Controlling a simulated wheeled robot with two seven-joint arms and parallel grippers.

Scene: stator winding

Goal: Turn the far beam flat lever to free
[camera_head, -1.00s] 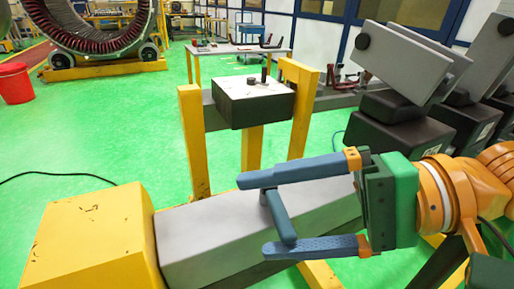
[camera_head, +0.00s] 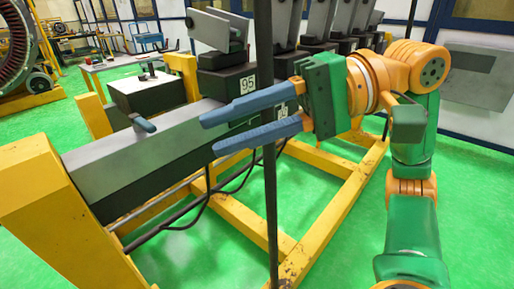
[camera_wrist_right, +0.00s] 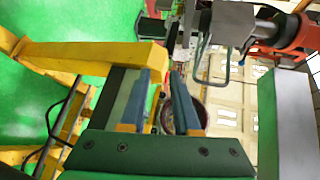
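A blue-grey lever (camera_head: 144,124) sits on the top face of a long grey beam (camera_head: 145,155) in the head view. Its handle points toward the lower right, along the beam. I cannot tell whether this is the far beam's lever. My right gripper (camera_head: 208,135) is open and empty, to the right of the lever and apart from it, with its fingers pointing left. In the right wrist view its two fingers (camera_wrist_right: 162,82) have a clear gap between them. The lever cannot be made out in the wrist view. My left gripper is out of view.
A thin dark upright pole (camera_head: 268,190) stands near my right gripper. A yellow post (camera_head: 50,200) ends the beam at the left. Dark boxes with tilted grey plates (camera_head: 218,30) stand behind. A yellow floor frame (camera_head: 330,205) lies below.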

